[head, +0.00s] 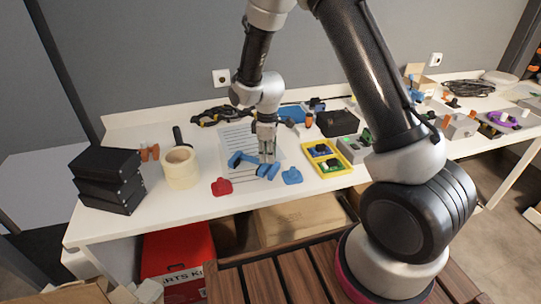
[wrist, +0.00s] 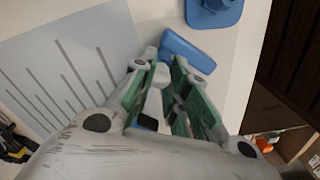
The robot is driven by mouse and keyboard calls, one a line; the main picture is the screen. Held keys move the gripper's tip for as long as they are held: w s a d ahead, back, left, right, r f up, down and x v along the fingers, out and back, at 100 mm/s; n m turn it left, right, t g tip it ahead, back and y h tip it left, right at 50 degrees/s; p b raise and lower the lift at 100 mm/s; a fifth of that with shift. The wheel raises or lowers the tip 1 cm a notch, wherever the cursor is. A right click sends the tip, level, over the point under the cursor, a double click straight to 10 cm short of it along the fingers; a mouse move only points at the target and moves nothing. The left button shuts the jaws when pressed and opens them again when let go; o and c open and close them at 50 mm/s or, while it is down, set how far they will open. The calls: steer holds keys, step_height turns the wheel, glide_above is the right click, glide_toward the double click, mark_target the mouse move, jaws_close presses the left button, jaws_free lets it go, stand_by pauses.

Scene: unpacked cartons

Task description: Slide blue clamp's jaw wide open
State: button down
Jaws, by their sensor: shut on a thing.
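The blue clamp (head: 240,160) is at the front middle of the white table, by the lower edge of a printed sheet. It has a chunky end at the left and another at the right, with a gap between them. My gripper (head: 267,158) points down at its right part and is shut on it. In the wrist view, a blue arm of the clamp (wrist: 187,50) sticks out past the green-padded fingers (wrist: 170,78). The fingers hide the gripped part, so I cannot tell exactly which part is held.
A yellow tray (head: 343,170) stands to the right. A tape roll (head: 180,168) and black boxes (head: 108,180) stand to the left.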

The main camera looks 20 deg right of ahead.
steer(key=shift+s+d, duration=0.15)
steer(key=shift+s, duration=0.05)
steer(key=c, duration=1.3)
jaws_free()
steer(key=shift+c, duration=0.2)
step_height(320, 180, up, 12)
